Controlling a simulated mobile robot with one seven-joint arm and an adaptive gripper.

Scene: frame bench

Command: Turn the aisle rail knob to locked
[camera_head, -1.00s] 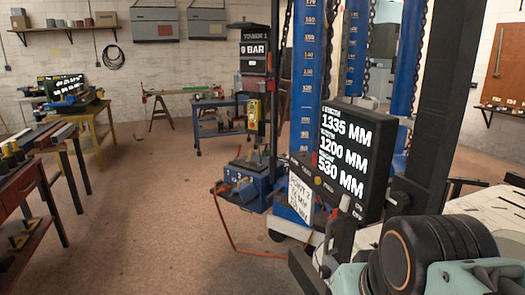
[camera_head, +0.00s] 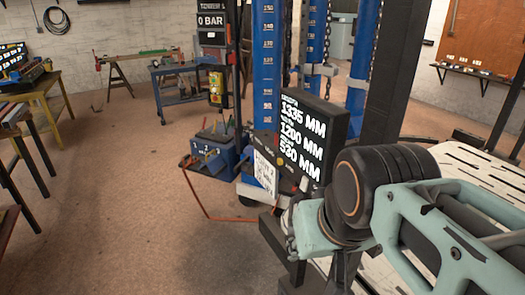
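I cannot pick out the aisle rail knob for certain. A small pale knob-like part (camera_head: 304,184) shows at the lower edge of the black measurement display (camera_head: 341,130), too small to read its setting. The display reads 1335 MM, 1200 MM and 530 MM. My arm reaches in from the right, in front of the pale slotted bench top, and its black and pale green joints cover part of the bench and the display's lower right. My gripper's fingers do not show.
Blue columns (camera_head: 266,60) with scales and chains stand behind the display. A blue toolbox (camera_head: 212,158) and an orange hose lie left of them. A blue trolley (camera_head: 182,88) and a yellow-legged table (camera_head: 40,98) stand farther back. The brown floor at centre left is clear.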

